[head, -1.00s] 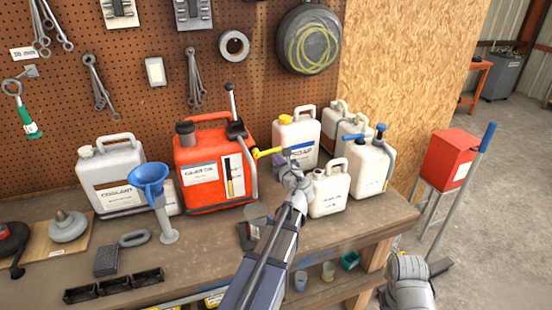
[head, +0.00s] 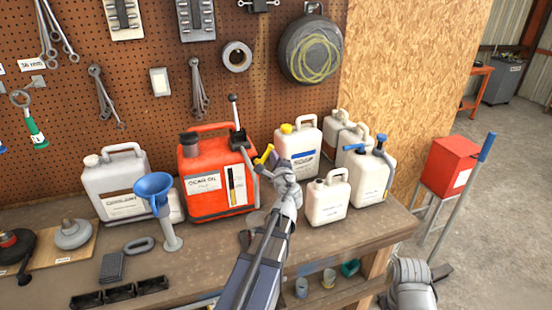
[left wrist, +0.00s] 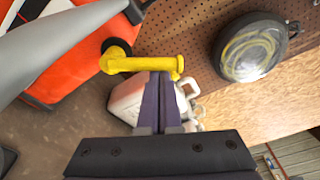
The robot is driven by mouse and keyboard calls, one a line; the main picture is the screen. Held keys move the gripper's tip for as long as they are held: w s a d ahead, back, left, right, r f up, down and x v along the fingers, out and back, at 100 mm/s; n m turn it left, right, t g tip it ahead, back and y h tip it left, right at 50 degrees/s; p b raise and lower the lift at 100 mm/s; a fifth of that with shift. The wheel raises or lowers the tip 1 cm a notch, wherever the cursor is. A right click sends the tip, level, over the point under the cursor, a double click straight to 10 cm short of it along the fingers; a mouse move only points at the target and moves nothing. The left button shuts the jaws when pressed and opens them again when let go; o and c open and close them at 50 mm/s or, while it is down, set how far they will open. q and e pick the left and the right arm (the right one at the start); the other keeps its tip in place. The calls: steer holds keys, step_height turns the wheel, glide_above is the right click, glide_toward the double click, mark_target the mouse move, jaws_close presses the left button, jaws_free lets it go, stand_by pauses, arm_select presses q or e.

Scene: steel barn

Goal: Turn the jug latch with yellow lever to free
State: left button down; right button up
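The red-orange jug (head: 207,190) stands upright on the bench, with a black latch fitting at its upper right. The yellow lever (head: 264,155) sticks out from the latch; in the left wrist view the lever (left wrist: 145,64) runs from a round hub at left to a small knob at right. My left gripper (head: 273,160) is at the lever's outer part. In the left wrist view its dark fingers (left wrist: 160,76) are together, with their tips right beside the lever. Nothing shows between them; whether they touch the lever is hard to tell.
Several white jugs (head: 328,197) stand right of the red jug, close to my left gripper. A grey-white jug (head: 115,185) and a blue funnel (head: 153,185) are at left. The pegboard (head: 140,45) with tools rises behind.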

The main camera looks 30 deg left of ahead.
arm_select(q)
steer(key=n, duration=0.1)
steer(key=s+a+r+n, duration=0.1)
steer(key=n, duration=0.2)
steer(key=shift+s+a+r, duration=0.15)
steer(key=shift+s+r, duration=0.1)
steer(key=shift+s, duration=0.05)
steer(key=shift+s+a, duration=0.1)
steer(key=shift+s, duration=0.05)
steer(key=shift+s+a+r, duration=0.1)
steer(key=shift+a, duration=0.05)
steer(key=shift+t, duration=0.3)
steer(key=shift+w, duration=0.45)
glide_toward(266, 153)
steer(key=w+d, duration=0.2)
steer(key=d, duration=0.1)
steer(key=shift+r, duration=0.35)
